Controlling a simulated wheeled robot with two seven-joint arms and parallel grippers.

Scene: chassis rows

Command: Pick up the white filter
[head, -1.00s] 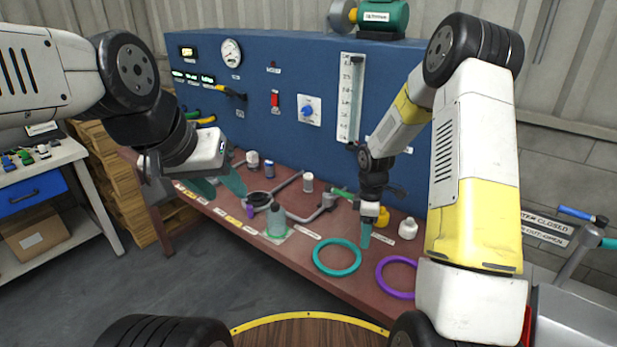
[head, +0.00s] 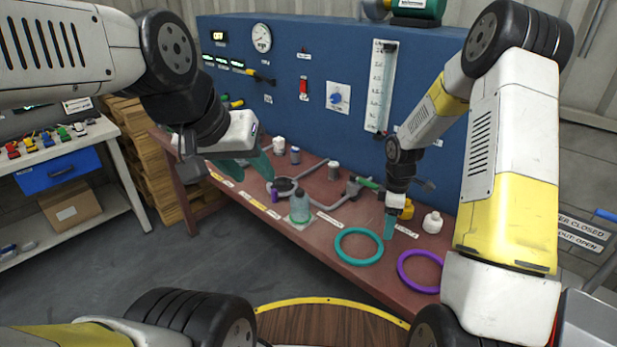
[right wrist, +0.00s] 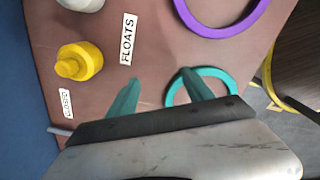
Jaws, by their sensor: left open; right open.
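A small white cylinder (head: 279,143), which looks like the white filter, stands at the back left of the red-brown bench, before the blue panel. My left gripper (head: 248,170) is open, its teal fingers over the bench's left part, just left of and nearer than the cylinder. It appears empty, and I cannot tell its height above the bench. My right gripper (head: 389,228) is open and empty, pointing down near the teal ring; its fingers also show in the right wrist view (right wrist: 160,76).
A clear bottle (head: 300,207), pipework (head: 327,209), a teal ring (head: 358,261), a purple ring (head: 400,273), a yellow piece (right wrist: 78,61) and a white knobbed piece (head: 432,222) share the bench.

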